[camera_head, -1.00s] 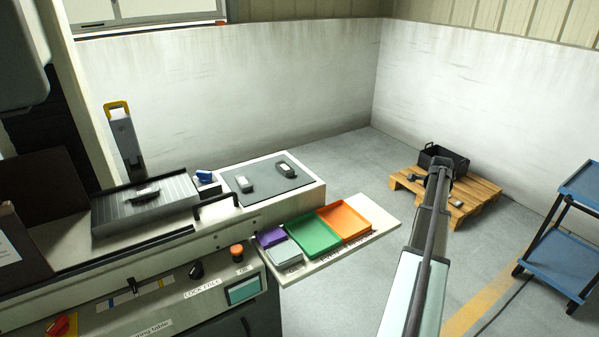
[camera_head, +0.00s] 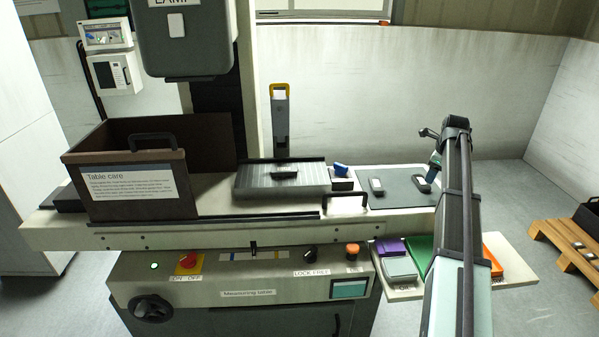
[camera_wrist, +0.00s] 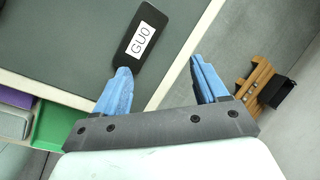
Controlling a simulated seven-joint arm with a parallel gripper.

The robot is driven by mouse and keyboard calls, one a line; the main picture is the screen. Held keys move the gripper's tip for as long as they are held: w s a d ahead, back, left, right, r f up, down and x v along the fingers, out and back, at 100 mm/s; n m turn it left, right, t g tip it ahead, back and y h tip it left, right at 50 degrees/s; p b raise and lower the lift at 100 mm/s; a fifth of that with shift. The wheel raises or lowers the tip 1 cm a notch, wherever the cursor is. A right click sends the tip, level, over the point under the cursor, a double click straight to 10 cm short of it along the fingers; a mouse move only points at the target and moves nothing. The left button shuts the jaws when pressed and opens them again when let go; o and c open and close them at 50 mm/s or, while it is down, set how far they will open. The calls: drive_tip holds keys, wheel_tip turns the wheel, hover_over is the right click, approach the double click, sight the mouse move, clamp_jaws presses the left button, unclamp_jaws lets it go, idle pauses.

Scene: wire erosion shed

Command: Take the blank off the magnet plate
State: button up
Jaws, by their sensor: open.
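The magnet plate (camera_head: 250,184) is a grey ribbed slab on the machine table, left of the grey mat. The blank (camera_head: 285,172), a small dark piece with a lighter top, lies on it near the middle. My gripper (camera_head: 433,164) is over the right end of the mat, well to the right of the plate. In the wrist view my gripper (camera_wrist: 160,66) has its blue fingers apart with nothing held between them. A black tag marked GU0 (camera_wrist: 126,62) lies on the mat by the left finger. The plate and blank are outside the wrist view.
Two small pieces lie on the grey mat (camera_head: 398,192). A blue item (camera_head: 341,169) sits on a block right of the plate. A brown box (camera_head: 215,140) stands left, a yellow-topped post (camera_head: 280,120) behind. A table handle (camera_head: 346,195) and the green tray (camera_head: 420,250) are in front.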

drive_tip(key=w+a+r+n+g+y, duration=0.1)
drive_tip(key=w+a+r+n, duration=0.2)
drive_tip(key=a, duration=1)
drive_tip(key=w+a+r, duration=0.4)
drive_tip(key=w+a, duration=0.1)
drive_tip(key=a, duration=0.8)
wheel_tip(320, 180, up, 7)
drive_tip(key=n+g, duration=0.3)
drive_tip(key=n, duration=0.3)
hover_over(284, 169)
drive_tip(key=f, duration=0.9)
drive_tip(key=shift+w+a, duration=0.1)
drive_tip(key=shift+a, duration=0.15)
drive_tip(key=shift+d+f, duration=0.15)
drive_tip(key=shift+f, duration=1.15)
drive_tip(key=shift+d+f, duration=0.1)
drive_tip(key=shift+f, duration=1.2)
clamp_jaws()
